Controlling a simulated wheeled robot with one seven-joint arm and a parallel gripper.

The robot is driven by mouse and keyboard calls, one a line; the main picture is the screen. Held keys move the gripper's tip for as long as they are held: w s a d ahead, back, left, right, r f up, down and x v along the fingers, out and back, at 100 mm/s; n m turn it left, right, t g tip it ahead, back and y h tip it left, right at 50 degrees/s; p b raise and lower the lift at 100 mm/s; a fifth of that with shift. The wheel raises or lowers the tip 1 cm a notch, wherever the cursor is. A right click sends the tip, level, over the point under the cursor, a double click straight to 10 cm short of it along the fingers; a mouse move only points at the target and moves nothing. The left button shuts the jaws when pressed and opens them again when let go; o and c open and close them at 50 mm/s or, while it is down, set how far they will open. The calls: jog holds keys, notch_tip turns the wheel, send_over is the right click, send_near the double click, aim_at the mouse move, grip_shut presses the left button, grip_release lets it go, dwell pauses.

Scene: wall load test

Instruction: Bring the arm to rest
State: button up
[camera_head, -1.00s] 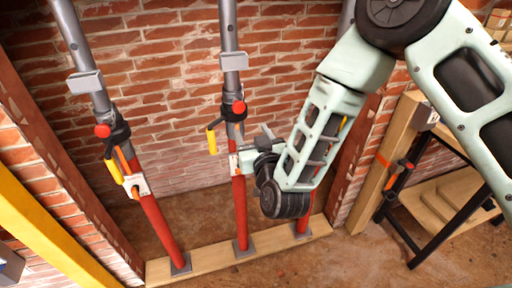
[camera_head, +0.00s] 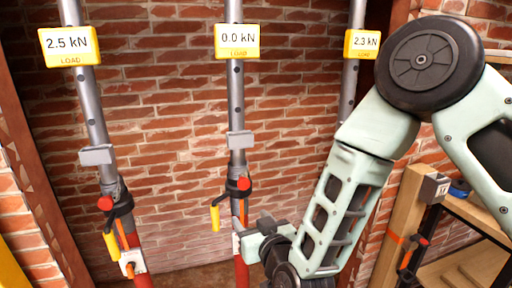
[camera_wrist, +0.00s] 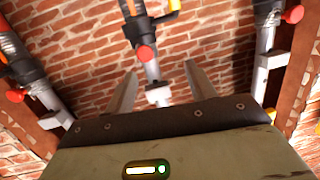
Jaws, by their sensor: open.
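My gripper (camera_head: 246,243) is at the middle prop (camera_head: 236,105), a little below its red knob (camera_head: 243,183) and yellow-handled lever (camera_head: 215,218). In the wrist view my gripper (camera_wrist: 160,88) is open, its two fingers apart. The middle prop shows between them, with its red knob (camera_wrist: 145,52) beyond. I cannot tell whether the fingers touch the prop. My arm reaches in from the right and is bent at the elbow.
Yellow load displays read 2.5 kN (camera_head: 68,46) on the left prop, 0.0 kN (camera_head: 237,41) on the middle one and 2.3 kN (camera_head: 362,44) on the right one. A brick wall (camera_head: 165,130) stands behind. A wooden post (camera_head: 400,215) and bench (camera_head: 480,215) are at right.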

jog(key=s+d+r+n+g+h, duration=0.1)
jog(key=s+d+g+h, duration=0.1)
jog(key=s+d+g, duration=0.3)
jog(key=s+d+r+n+g+h, duration=0.1)
jog(key=s+d+g, duration=0.4)
jog(key=s, duration=0.8)
jog(key=s+d+r+n+g+h, duration=0.1)
jog(key=s+d+r+g+h, duration=0.1)
jog(key=s, duration=0.7)
jog(key=d+r+g, duration=0.1)
jog(key=d+g, duration=0.1)
jog(key=g, duration=0.1)
jog(key=shift+d+r+h, duration=0.2)
jog(key=shift+d+h, duration=0.2)
